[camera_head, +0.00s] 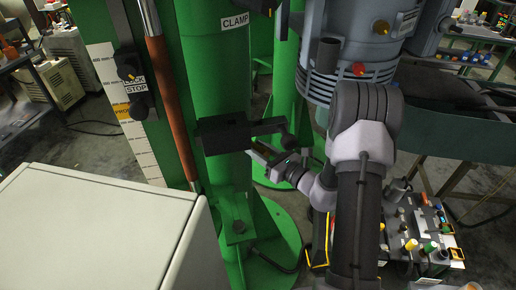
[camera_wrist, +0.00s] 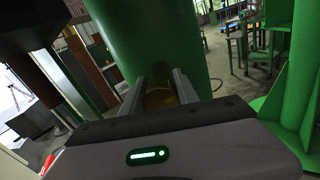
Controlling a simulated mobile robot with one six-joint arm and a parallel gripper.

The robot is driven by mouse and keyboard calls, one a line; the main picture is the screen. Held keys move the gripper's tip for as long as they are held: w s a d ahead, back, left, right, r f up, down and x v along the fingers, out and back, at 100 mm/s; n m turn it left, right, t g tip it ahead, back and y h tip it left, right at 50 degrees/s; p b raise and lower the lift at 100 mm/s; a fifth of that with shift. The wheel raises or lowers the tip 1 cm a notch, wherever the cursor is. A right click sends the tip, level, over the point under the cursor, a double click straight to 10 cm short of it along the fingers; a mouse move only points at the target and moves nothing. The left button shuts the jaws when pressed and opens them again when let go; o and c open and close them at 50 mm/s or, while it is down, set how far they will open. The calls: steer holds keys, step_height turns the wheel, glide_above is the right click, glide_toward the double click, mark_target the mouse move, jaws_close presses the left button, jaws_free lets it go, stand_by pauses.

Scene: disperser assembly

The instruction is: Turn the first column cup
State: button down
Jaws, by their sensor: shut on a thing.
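The green column (camera_head: 215,85) stands upright left of centre and also fills the upper middle of the wrist view (camera_wrist: 150,35). My gripper (camera_head: 258,152) reaches its right side from the lower right, just under a black bar. In the wrist view, the two grey fingers of my gripper (camera_wrist: 159,82) are shut on a small yellow-brown round part, which looks like the column cup (camera_wrist: 160,98), against the column. In the head view the cup is hidden by the bar and my gripper.
A black clamp block (camera_head: 222,135) with a knobbed bar sits on the column close above my gripper. A grey motor housing (camera_head: 350,55) hangs at the upper right. A pale cabinet (camera_head: 100,235) fills the lower left. A tool table (camera_head: 425,235) stands at the lower right.

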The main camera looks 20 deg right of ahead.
steer(key=m+p, duration=0.2)
steer(key=shift+r+m, duration=0.15)
steer(key=shift+m, duration=0.25)
steer(key=m+p, duration=0.3)
steer(key=m, duration=0.1)
steer(key=shift+d+m+p, duration=0.1)
steer(key=shift+m+p, duration=0.2)
steer(key=shift+p, duration=0.05)
steer(key=m+p, duration=0.2)
steer(key=m, duration=0.2)
steer(key=shift+p, duration=0.35)
steer(key=m, duration=0.1)
steer(key=m+p, duration=0.1)
steer(key=m, duration=0.2)
steer(key=shift+d+f+p, duration=0.1)
steer(key=shift+f+p, duration=0.15)
steer(key=shift+p, duration=0.15)
steer(key=m+p, duration=0.1)
steer(key=m, duration=0.3)
steer(key=shift+f+m+p, duration=0.15)
steer(key=shift+m+p, duration=0.15)
steer(key=m+p, duration=0.1)
steer(key=m, duration=0.2)
steer(key=shift+m, duration=0.3)
steer(key=m, duration=0.4)
steer(key=shift+f+p, duration=0.15)
steer(key=shift+p, duration=0.2)
steer(key=shift+a+m, duration=0.2)
steer(key=shift+m, duration=1.9)
